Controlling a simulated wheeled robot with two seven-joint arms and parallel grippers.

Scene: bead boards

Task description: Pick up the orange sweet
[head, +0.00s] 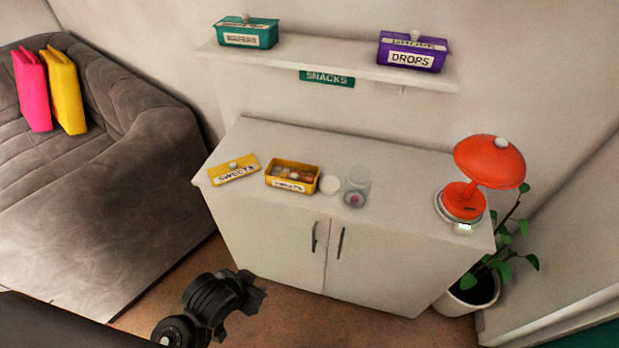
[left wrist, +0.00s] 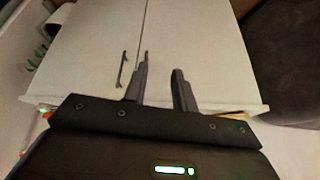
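An open yellow box (head: 291,187) with a label on its front stands on the white cabinet. Several small sweets lie in it, in brownish and pale tones; I cannot tell which one is orange. Its yellow lid (head: 234,170), labelled SWEETS, lies to its left. My left gripper (head: 254,290) is low in front of the cabinet, well below and apart from the box. In the left wrist view its two fingers (left wrist: 162,77) stand apart with nothing between them, facing the cabinet doors. My right gripper is not in view.
On the cabinet (head: 400,215), a clear jar (head: 357,187) with something pink inside stands by a white round lid (head: 330,184). An orange scale (head: 462,200) stands at the right end. A shelf (head: 320,60) above holds a teal box (head: 246,33) and a purple box (head: 411,54).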

